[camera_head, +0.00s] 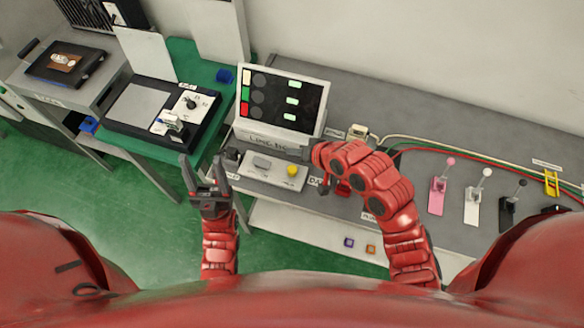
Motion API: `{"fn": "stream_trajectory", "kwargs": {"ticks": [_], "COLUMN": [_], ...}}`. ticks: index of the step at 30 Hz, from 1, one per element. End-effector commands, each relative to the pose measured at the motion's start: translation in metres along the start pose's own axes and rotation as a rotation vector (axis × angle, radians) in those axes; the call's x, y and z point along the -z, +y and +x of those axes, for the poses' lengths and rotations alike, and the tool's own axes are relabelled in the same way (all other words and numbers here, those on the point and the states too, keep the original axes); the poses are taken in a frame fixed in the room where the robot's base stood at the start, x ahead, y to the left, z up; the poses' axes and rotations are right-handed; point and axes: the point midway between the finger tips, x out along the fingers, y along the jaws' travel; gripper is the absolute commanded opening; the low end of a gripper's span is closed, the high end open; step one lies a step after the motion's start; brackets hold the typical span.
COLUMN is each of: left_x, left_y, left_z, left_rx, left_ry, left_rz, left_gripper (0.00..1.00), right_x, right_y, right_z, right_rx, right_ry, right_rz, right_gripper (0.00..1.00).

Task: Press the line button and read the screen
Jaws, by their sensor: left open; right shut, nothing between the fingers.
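The screen (310,103) stands upright on the grey bench. It is dark, with white, green and red squares down its left edge, grey circles and small pale-green bars. A lettered strip below it begins with "LINE"; the rest is unclear. In front is a pale button panel (272,179) with a yellow round button (292,170) and a grey flat piece (262,162). My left gripper (204,165) is open and empty, left of the panel. Contact is unclear.
Pink (437,193), white (473,204) and black (508,210) lever fixtures stand to the right, with a yellow bracket (551,183) beyond. Coloured cables run along the bench. A black-framed dial panel (189,104) sits on the green table at left. Green floor shows below.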

Motion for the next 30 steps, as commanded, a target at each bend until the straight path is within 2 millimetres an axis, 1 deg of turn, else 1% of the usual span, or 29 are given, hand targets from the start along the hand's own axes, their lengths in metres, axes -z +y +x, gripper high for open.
{"fn": "stream_trajectory", "kwargs": {"ticks": [1,15,20,30], "left_x": [-0.001,-0.009,-0.009,-0.009], "left_y": [0.000,0.003,0.003,0.003], "left_z": [-0.006,-0.050,-0.055,-0.054], "left_rx": [0.000,0.000,0.000,0.000], "left_ry": [0.000,0.000,0.000,0.000], "left_rz": [0.000,0.000,0.000,0.000], "left_gripper": [0.57,0.57,0.57,0.57], "right_x": [-0.005,-0.036,-0.041,-0.040], "right_y": [0.004,0.037,0.041,0.041], "right_z": [0.006,0.050,0.055,0.055], "right_rx": [0.000,-0.001,-0.001,-0.001], "right_ry": [-0.002,0.000,-0.001,0.000], "right_rz": [0.000,0.003,0.002,0.001], "right_gripper": [0.00,0.00,0.00,0.00]}}
